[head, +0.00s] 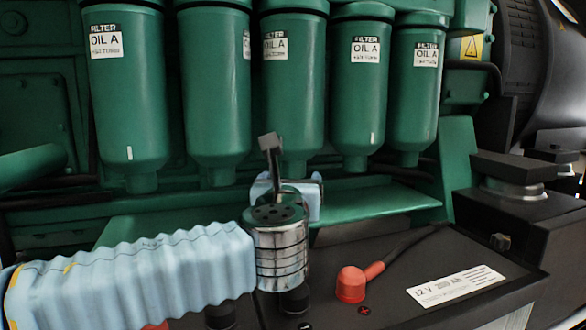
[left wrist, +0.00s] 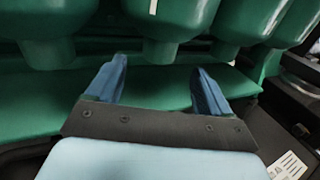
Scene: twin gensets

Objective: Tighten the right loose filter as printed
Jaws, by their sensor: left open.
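Several green oil filters hang in a row in the head view, labelled "FILTER OIL A" with small print too blurred to read surely. They include the far-left (head: 127,100), second (head: 217,110), middle (head: 292,105), fourth (head: 361,100) and far-right (head: 414,105) ones. The second and middle labels are turned sideways; white marks show low on the far-left and fourth. Which filter is loose I cannot tell. My left gripper (head: 290,182) is open and empty, low before the middle filter's bottom. In the left wrist view, its fingers (left wrist: 157,85) are spread below a filter (left wrist: 172,22) with a white mark.
A black 12 V battery (head: 400,275) with a red terminal cap (head: 350,285) stands below at the right. A green ledge (head: 375,203) runs under the filters. A black box (head: 515,215) stands at the far right. Neighbouring filters hang close together.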

